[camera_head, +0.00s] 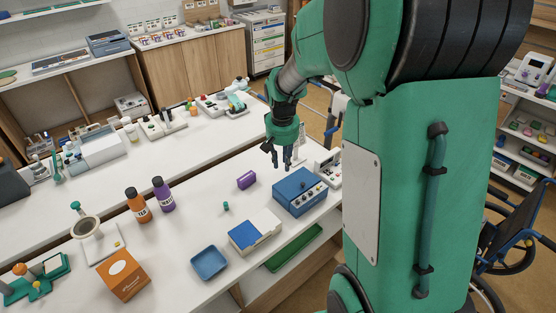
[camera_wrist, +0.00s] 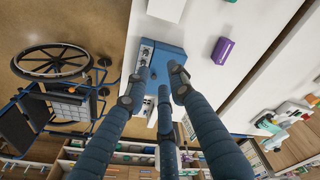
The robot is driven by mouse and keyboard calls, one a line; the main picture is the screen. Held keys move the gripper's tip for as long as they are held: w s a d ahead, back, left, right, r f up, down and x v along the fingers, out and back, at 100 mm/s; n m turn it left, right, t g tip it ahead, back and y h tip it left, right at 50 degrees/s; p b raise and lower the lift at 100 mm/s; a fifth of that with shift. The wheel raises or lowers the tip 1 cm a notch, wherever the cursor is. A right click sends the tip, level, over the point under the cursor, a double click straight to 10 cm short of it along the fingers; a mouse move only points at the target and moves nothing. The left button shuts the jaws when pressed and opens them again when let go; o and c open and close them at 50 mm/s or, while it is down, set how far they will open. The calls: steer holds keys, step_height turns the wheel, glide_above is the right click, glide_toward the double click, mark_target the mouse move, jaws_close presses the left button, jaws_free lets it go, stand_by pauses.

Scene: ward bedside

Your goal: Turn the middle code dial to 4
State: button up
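A blue box (camera_head: 293,186) with a row of small dials (camera_head: 313,197) on its front face stands on the white counter, right of the middle in the head view. In the wrist view the blue box (camera_wrist: 168,62) lies beyond the fingers, and its dials (camera_wrist: 146,52) show on its left side. The dial settings are too small to read. My gripper (camera_head: 280,163) is above and just behind the box, pointing down. In the wrist view its fingers (camera_wrist: 158,80) are spread with nothing between them, and they partly cover the box.
A purple block (camera_head: 246,179) lies left of the box. A white device (camera_head: 328,169) stands close behind it on the right. A white and blue box (camera_head: 255,232) and a blue tray (camera_head: 209,262) are in front. A wheelchair (camera_wrist: 55,90) shows in the wrist view.

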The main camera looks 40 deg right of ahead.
steer(key=shift+s+a+r+n, duration=0.1)
steer(key=shift+a+r+n, duration=0.25)
steer(key=shift+n, duration=0.5)
steer(key=shift+w+a+r+n, duration=0.1)
steer(key=shift+a+r+n, duration=0.25)
steer(key=shift+n, duration=0.45)
steer(key=shift+s+a+r+n, duration=0.1)
steer(key=shift+a+r+n, duration=0.25)
steer(key=shift+n, duration=0.5)
steer(key=shift+a, duration=0.1)
steer(key=shift+f, duration=0.1)
steer(key=m+g+b, duration=0.1)
steer(key=m, duration=0.4)
glide_above(304, 196)
steer(key=a, duration=0.1)
step_height(304, 196, down, 13)
steer(key=shift+w, duration=0.3)
steer(key=shift+y, duration=0.3)
steer(key=f, duration=0.4)
steer(key=f+b, duration=0.1)
steer(key=f, duration=0.4)
steer(key=f+b, duration=0.1)
steer(key=f, duration=0.3)
steer(key=shift+s+d+f, duration=0.25)
steer(key=shift+s+d, duration=0.05)
steer(key=shift+d, duration=0.1)
steer(key=shift+g, duration=0.3)
jaws_close()
